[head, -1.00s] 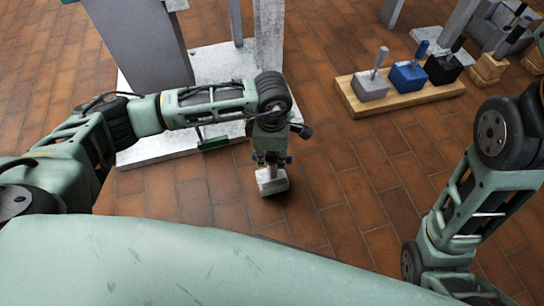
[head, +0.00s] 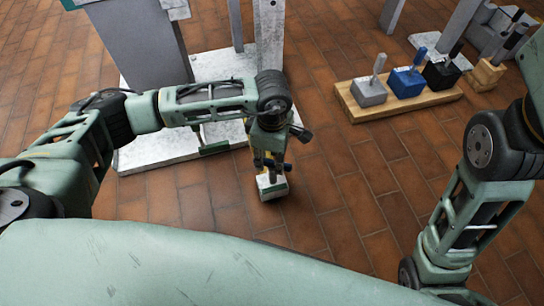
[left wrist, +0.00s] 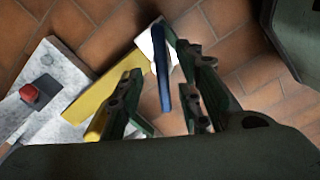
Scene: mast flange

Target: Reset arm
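My left gripper (head: 272,168) hangs down beside the front right corner of a white base plate (head: 150,155). Its two fingers (left wrist: 158,65) are apart in the left wrist view, so it looks open. A blue bar (left wrist: 164,85) shows between the fingers, close to the right one; I cannot tell whether they touch. A yellow bar (left wrist: 97,96) runs behind the left finger. A small white block (head: 272,187) with a green edge shows just below the gripper; it also shows beyond the fingertips in the left wrist view (left wrist: 150,42). My right gripper is out of view.
A wooden board (head: 410,104) carries a grey (head: 368,92), a blue (head: 407,82) and a black block (head: 440,74) with handles. A grey stand (head: 140,45) rises from the white plate. A red knob (left wrist: 29,93) shows in the left wrist view. The brick floor between is clear.

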